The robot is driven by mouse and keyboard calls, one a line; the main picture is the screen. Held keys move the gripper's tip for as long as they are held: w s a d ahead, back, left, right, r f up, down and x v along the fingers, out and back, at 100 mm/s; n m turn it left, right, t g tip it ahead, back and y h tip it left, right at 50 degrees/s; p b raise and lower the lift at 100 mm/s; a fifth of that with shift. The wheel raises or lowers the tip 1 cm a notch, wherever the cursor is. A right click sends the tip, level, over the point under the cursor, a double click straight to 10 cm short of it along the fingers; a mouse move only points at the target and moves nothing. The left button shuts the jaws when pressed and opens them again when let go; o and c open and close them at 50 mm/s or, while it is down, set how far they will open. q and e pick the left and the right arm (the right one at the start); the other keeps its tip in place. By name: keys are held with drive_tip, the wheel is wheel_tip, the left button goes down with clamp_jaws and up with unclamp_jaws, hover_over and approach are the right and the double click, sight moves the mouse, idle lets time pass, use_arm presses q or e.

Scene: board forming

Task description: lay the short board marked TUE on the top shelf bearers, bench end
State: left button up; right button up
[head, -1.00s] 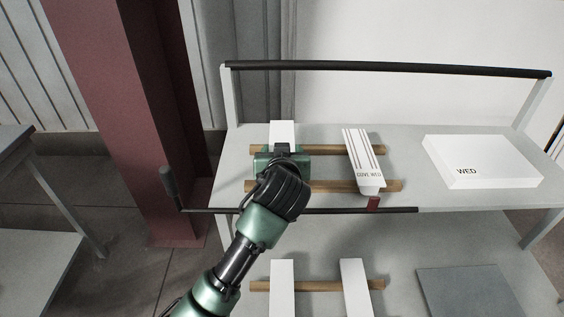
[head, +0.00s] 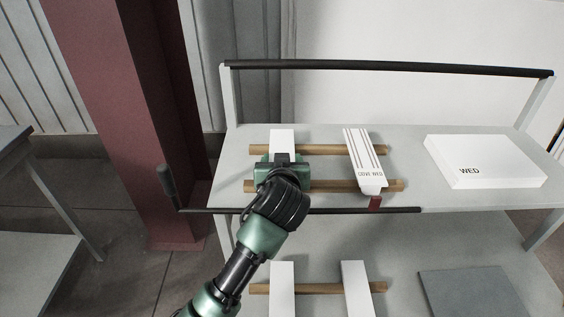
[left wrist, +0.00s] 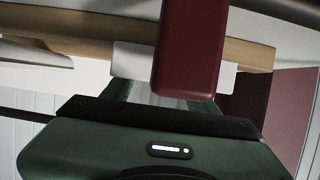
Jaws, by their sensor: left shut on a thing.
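A short white board (head: 282,141) is in my left gripper (head: 282,163), over the left part of two wooden bearers on the top shelf. The far bearer (head: 328,150) and near bearer (head: 330,186) run left to right. The board's near part is hidden by my gripper and no lettering shows on it. In the left wrist view, my gripper (left wrist: 165,100) is shut on the white board (left wrist: 131,60), close beside a wooden bearer (left wrist: 250,54). I cannot tell whether the board touches the bearers. My right gripper is not in view.
A board marked COVE WED (head: 364,160) lies across the bearers to the right. A white slab marked WED (head: 485,161) sits farther right. A black rail (head: 330,210) runs along the front edge. A dark red column (head: 150,130) stands left. Two white boards (head: 354,285) lie on the lower shelf.

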use_arm(q)
drive_tip(key=shift+f, duration=0.15)
drive_tip(key=o, duration=1.8)
drive_tip(key=shift+c, duration=0.2)
drive_tip(key=o, duration=0.3)
drive_tip(key=shift+f, duration=0.15)
drive_tip(key=shift+o, duration=0.2)
drive_tip(key=p+v, duration=0.4)
drive_tip(key=v, duration=0.3)
drive_tip(key=shift+w, duration=0.15)
drive_tip(key=shift+s+r+p, duration=0.3)
drive_tip(key=shift+s+p, duration=0.15)
drive_tip(key=shift+s, duration=0.1)
drive_tip(key=shift+f, duration=0.1)
